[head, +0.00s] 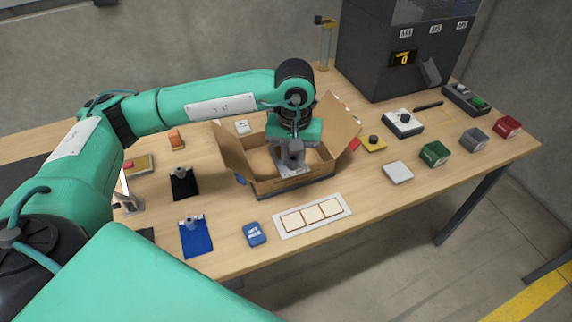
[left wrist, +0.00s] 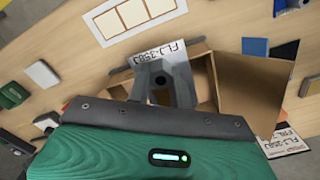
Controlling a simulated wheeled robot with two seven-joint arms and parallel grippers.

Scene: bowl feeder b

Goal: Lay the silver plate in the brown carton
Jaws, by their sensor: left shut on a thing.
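The brown carton (head: 290,186) stands open on the table in the head view, its flaps spread outward. Its flap also shows in the left wrist view (left wrist: 247,90). My left gripper (head: 290,158) reaches down from above into the carton's opening. It is shut on the silver plate (left wrist: 158,54), which carries dark lettering in the left wrist view. The plate is at the carton's opening, partly hidden by the gripper. I cannot tell whether it touches the carton floor. My right gripper is not in view.
A white panel with three squares (head: 312,215) lies in front of the carton. A blue clipboard (head: 195,238) and a black clipboard (head: 184,184) lie left. A dark machine (head: 400,50) stands behind.

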